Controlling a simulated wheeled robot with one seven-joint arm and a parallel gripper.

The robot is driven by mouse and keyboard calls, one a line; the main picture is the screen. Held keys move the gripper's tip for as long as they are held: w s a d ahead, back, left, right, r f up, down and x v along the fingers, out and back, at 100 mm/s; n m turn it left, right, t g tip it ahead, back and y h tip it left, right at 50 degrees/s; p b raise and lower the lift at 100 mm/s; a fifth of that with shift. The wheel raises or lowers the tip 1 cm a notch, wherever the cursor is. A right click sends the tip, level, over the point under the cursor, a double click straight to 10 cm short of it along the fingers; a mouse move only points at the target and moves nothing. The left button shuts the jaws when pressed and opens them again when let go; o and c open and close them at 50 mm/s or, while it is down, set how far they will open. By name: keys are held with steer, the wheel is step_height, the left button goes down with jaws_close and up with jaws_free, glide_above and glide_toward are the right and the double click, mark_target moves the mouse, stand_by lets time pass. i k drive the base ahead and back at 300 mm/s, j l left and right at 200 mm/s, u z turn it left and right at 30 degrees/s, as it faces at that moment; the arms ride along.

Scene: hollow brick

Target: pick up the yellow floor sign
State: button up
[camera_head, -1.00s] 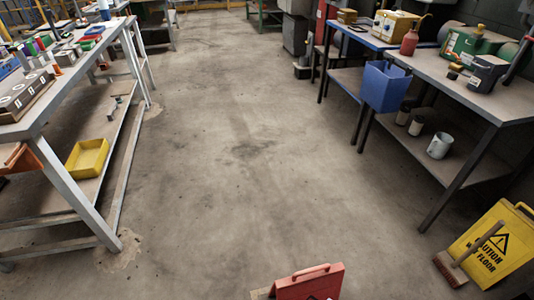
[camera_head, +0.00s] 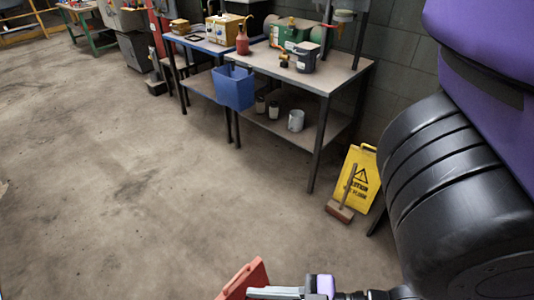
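The yellow floor sign (camera_head: 372,172) stands upright on the floor by the right-hand bench's front leg, with a black warning triangle and caution lettering. A wooden-handled brush (camera_head: 341,211) leans in front of it and covers part of its face. Part of my gripper (camera_head: 272,292) shows at the bottom edge, pale grey, well to the left of and nearer than the yellow sign. Its fingertips are not clear, so I cannot tell whether it is open or shut. It overlaps a red panel with a handle slot (camera_head: 243,279) in the picture; contact cannot be told.
My black and purple arm fills the right side. The floor at left and centre is clear.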

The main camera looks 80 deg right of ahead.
mark_target(366, 182)
steer(key=z, duration=3)
steer(key=i+l+u, duration=0.25)
steer(key=u, duration=0.15)
